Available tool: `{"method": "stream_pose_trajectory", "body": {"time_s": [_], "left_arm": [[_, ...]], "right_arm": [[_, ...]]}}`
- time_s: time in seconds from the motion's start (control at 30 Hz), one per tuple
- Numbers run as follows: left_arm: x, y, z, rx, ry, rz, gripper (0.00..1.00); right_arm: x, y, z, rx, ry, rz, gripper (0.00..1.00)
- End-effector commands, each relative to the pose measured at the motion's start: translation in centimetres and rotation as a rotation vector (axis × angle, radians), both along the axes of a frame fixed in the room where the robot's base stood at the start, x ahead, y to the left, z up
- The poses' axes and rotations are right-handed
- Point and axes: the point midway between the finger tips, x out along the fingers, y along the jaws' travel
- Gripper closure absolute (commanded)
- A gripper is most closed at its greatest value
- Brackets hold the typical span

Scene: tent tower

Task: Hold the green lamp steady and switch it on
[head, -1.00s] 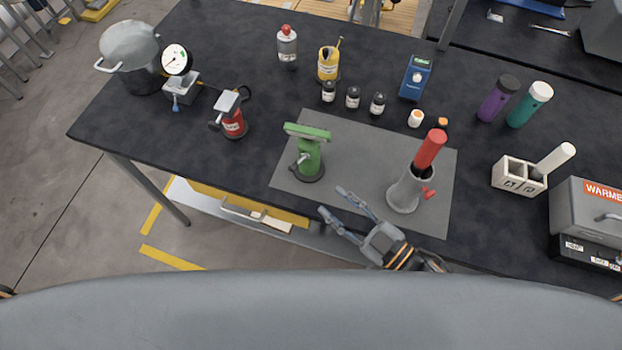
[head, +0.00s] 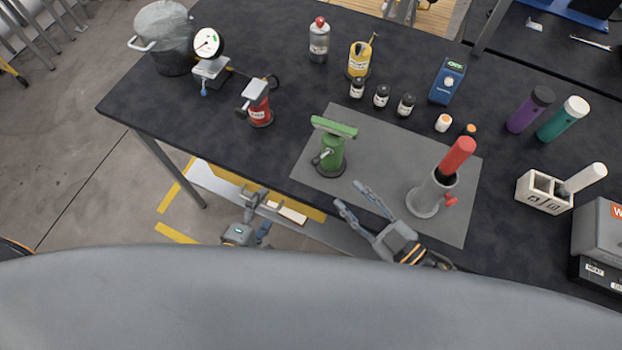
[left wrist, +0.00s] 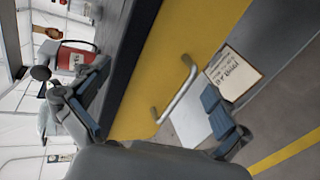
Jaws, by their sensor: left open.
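The green lamp (head: 332,152) stands upright on a dark round base on the grey mat (head: 309,172), near the table's front edge. It has a flat green bar as its head and a small grey part on its left side. My left gripper (head: 261,214) is open and empty, in front of the table edge, left of and nearer than the lamp. Its spread fingers also show in the left wrist view (left wrist: 135,100), with nothing between them. My right gripper (head: 350,196) is open and empty, just in front of the lamp, apart from it. The lamp is not clearly seen in the left wrist view.
A grey holder (head: 431,194) with a red-topped cylinder (head: 457,157) stands on the mat, right of my right gripper. A red device (head: 259,106) stands left of the lamp. Small dark bottles (head: 381,96) stand behind it. A yellow panel with a handle (left wrist: 178,92) faces the left wrist camera.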

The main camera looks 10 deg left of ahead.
Motion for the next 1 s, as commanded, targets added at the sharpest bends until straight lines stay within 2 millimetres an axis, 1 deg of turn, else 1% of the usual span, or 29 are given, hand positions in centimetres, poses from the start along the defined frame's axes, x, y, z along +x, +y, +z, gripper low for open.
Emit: {"method": "stream_pose_trajectory", "body": {"time_s": [0.03,0.07,0.1,0.17,0.2,0.3,0.4,0.5,0.6,0.67,0.77,0.87,1.0], "left_arm": [[0.3,-1.2,3.0,-0.139,-0.021,0.034,0.0],[0.4,-2.0,4.7,-0.23,-0.027,0.057,0.0],[0.5,-3.1,6.7,-0.356,-0.03,0.087,0.0],[0.4,-4.9,9.6,-0.548,-0.023,0.13,0.0],[0.2,-6.1,11.3,-0.674,-0.013,0.156,0.0],[-0.3,-8.6,15.1,-0.963,0.023,0.216,0.0],[-0.7,-10.2,17.9,-1.194,0.063,0.263,0.0],[-1.0,-11.1,19.7,-1.347,0.095,0.295,0.0],[-1.0,-11.6,20.5,-1.421,0.114,0.311,0.0],[-0.6,-11.7,20.6,-1.437,0.117,0.315,0.0],[0.5,-12.0,20.7,-1.438,0.114,0.316,0.0],[2.2,-12.5,20.7,-1.44,0.114,0.315,0.0],[5.0,-13.1,20.7,-1.438,0.113,0.315,0.0]], "right_arm": [[0.0,0.0,0.0,0.0,0.0,0.0,0.62],[0.0,0.0,0.0,0.0,0.0,0.0,0.62],[0.0,0.0,0.0,0.0,0.0,0.0,0.62],[0.0,0.0,0.0,0.0,0.0,0.0,0.62],[0.0,0.0,0.0,0.0,0.0,0.0,0.62],[0.0,0.0,0.0,0.0,0.0,0.0,0.62],[0.0,0.0,0.0,0.0,0.0,0.0,0.62],[0.0,0.0,0.0,0.0,0.0,0.0,0.62],[0.0,0.0,0.0,0.0,0.0,0.0,0.62],[0.0,0.0,0.0,0.0,0.0,0.0,0.62],[0.0,0.0,0.0,0.0,0.0,0.0,0.62],[0.0,0.0,0.0,0.0,0.0,0.0,0.62],[0.0,0.0,0.0,0.0,0.0,0.0,0.62]]}}
